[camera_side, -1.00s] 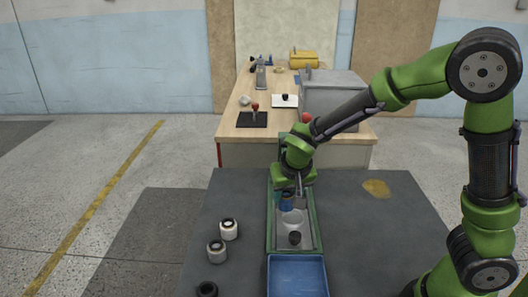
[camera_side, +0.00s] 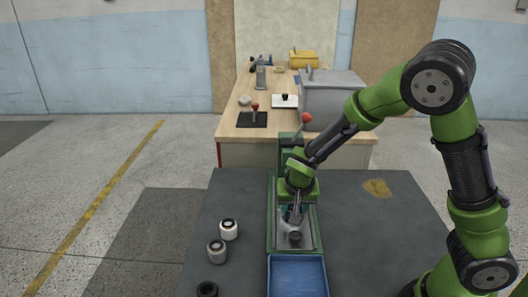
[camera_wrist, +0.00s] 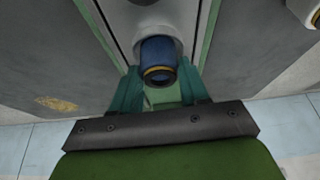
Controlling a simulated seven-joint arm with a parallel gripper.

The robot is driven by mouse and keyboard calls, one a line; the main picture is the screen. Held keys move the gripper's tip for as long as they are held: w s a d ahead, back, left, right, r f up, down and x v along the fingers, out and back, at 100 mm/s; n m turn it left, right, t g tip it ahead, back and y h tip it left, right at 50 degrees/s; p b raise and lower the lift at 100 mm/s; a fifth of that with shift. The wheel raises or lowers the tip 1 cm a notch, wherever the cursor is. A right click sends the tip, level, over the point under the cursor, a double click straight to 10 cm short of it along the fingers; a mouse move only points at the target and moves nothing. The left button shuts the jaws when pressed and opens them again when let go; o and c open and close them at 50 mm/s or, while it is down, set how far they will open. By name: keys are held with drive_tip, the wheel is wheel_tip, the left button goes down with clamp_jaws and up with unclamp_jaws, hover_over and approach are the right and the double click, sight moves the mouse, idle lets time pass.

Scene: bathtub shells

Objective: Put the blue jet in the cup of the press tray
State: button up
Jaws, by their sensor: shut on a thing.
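The blue jet (camera_wrist: 157,52) is a blue cylinder with an orange ring and a dark end. In the wrist view it sits between the teal fingers of my gripper (camera_wrist: 160,90), which is shut on it. Its far end overlaps the mouth of the white cup (camera_wrist: 172,17); I cannot tell how deep it reaches in. In the side view my gripper (camera_side: 295,212) is over the cup (camera_side: 286,227) in the green-edged press tray (camera_side: 271,228), and hides most of the jet.
A black knob (camera_side: 295,237) stands at the front of the tray. A blue bin (camera_side: 298,275) adjoins the tray's front. White jars (camera_side: 229,229) (camera_side: 217,251) and a black ring (camera_side: 207,289) stand left. A red-knobbed lever (camera_side: 306,118) rises behind.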

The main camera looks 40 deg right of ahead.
drive_tip(key=shift+f, duration=0.1)
drive_tip(key=o, duration=1.1)
drive_tip(key=shift+c, duration=0.2)
drive_tip(key=v, duration=1.2)
drive_tip(key=s+r+n+t+y, duration=0.4)
drive_tip(key=s+r, duration=0.5)
drive_tip(key=s, duration=0.4)
drive_tip(key=shift+a+y, duration=0.25)
drive_tip(key=shift+y, duration=0.25)
